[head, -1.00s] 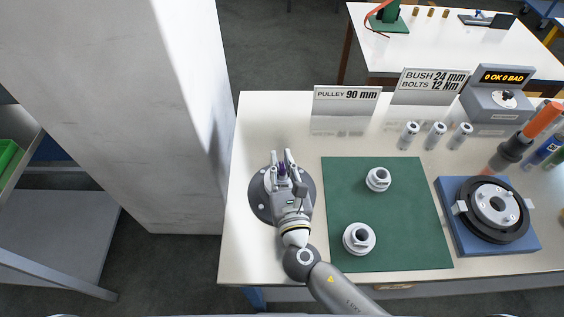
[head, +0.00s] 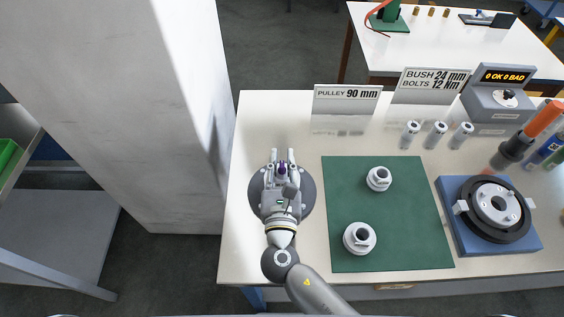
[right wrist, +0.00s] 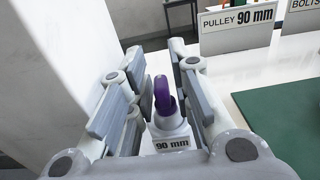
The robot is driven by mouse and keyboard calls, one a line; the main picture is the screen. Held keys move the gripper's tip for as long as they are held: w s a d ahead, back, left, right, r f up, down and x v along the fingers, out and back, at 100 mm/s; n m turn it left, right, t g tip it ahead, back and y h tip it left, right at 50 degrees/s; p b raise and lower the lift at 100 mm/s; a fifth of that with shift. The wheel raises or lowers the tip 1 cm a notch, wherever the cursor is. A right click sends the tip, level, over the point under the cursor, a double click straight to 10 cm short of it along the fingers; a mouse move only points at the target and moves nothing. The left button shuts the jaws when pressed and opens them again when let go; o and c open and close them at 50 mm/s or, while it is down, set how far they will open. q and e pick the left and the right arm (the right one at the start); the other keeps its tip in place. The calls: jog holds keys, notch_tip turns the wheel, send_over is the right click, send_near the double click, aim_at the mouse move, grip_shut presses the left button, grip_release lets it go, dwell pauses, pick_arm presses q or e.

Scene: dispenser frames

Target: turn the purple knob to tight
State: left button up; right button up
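The purple knob (head: 282,169) stands on a round grey base (head: 307,193) at the left end of the white table. My right gripper (head: 282,157) is over the base, with one finger on each side of the knob. In the right wrist view the fingers of the right gripper (right wrist: 160,85) are spread, with a visible gap to the knob on both sides. The gripper hides part of the base. My left gripper is not in view.
A green mat (head: 400,225) with two pale flanged parts lies right of the base. A blue fixture (head: 460,237) with a black ring is farther right. Signs, including "PULLEY 90 mm" (head: 346,98), and several small cylinders stand behind. A pale pillar (head: 170,110) rises left of the table.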

jog(key=shift+o, duration=0.6)
jog(key=shift+s, duration=0.15)
jog(key=s, duration=1.1)
jog(key=shift+s, duration=0.35)
jog(key=shift+a, duration=0.1)
